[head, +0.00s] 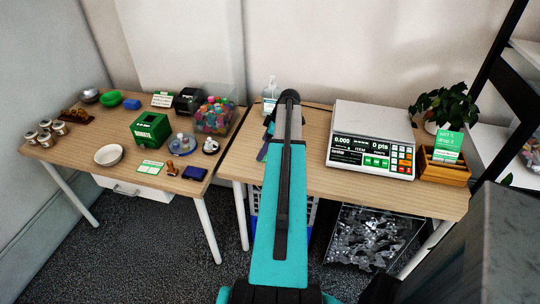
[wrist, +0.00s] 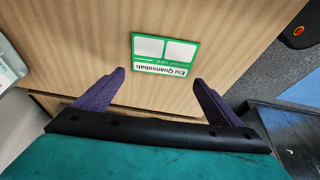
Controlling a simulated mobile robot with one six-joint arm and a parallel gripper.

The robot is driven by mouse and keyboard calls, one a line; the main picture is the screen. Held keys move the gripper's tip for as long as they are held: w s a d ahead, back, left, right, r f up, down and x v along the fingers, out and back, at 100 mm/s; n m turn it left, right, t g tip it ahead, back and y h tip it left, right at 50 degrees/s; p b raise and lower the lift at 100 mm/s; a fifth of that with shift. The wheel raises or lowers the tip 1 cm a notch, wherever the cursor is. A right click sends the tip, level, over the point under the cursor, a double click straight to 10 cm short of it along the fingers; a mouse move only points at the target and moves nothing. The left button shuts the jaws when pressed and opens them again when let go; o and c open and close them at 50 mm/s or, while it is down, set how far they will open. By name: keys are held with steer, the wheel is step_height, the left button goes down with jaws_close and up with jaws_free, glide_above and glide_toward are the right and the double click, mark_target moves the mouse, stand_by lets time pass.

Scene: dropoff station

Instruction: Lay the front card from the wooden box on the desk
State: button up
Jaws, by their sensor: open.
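A white card with a green border and the printed name "Esi Quansobah" (wrist: 165,54) lies on the wood-look desk (wrist: 70,45) in the wrist view. My gripper (wrist: 158,77) has its two purple fingers spread wide, with nothing between them. The card is just beyond the fingertips, apart from both. In the head view my arm hides most of the gripper, and I cannot make out this card. The wooden box (head: 443,173) stands at the right end of the desk (head: 300,178), with a green card (head: 448,143) upright in it.
A scale (head: 371,138) stands left of the wooden box, and a potted plant (head: 440,108) is behind the box. A pump bottle (head: 270,92) stands behind my arm. A second table (head: 95,148) at left holds a green box (head: 151,130) and other items.

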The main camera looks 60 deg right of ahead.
steer(key=shift+w+a+r+p, duration=0.1)
steer(key=shift+w+a+r, duration=0.3)
steer(key=shift+w, duration=0.6)
steer(key=shift+w+a+r+p, duration=0.15)
steer(key=shift+w+a+r, duration=0.3)
steer(key=shift+w, duration=0.6)
steer(key=shift+w+a+r+p, duration=0.1)
steer(key=shift+w+a+r, duration=0.3)
steer(key=shift+w, duration=0.6)
step_height(320, 180, up, 7)
steer(key=w+a+p, duration=0.1)
steer(key=w+p, duration=0.1)
steer(key=p, duration=0.1)
steer(key=shift+w, duration=0.3)
